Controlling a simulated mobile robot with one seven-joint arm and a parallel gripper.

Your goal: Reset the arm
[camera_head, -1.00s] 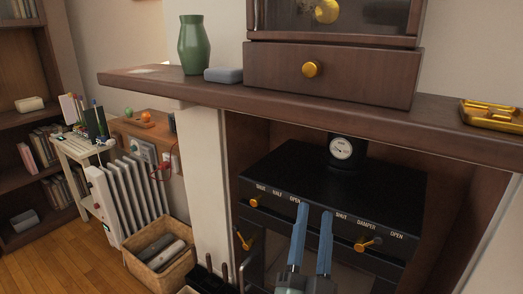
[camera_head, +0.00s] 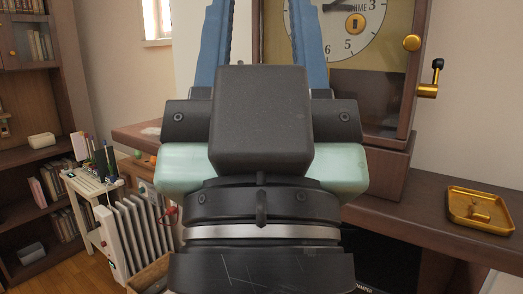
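My gripper (camera_head: 264,45) is raised close in front of the head camera and fills the middle of the view. Its two blue fingers point up and stand wide apart, with nothing seen between them. Their tips are cut off by the top edge. My wrist and gripper body hide most of the mantel shelf, the green vase and most of the stove below.
A wooden clock (camera_head: 400,120) with a brass crank (camera_head: 430,80) stands on the mantel shelf (camera_head: 455,232) behind my gripper. A brass tray (camera_head: 481,209) lies on the shelf at right. A bookshelf (camera_head: 40,85), a white radiator (camera_head: 128,240) and a small side table (camera_head: 92,182) are at left.

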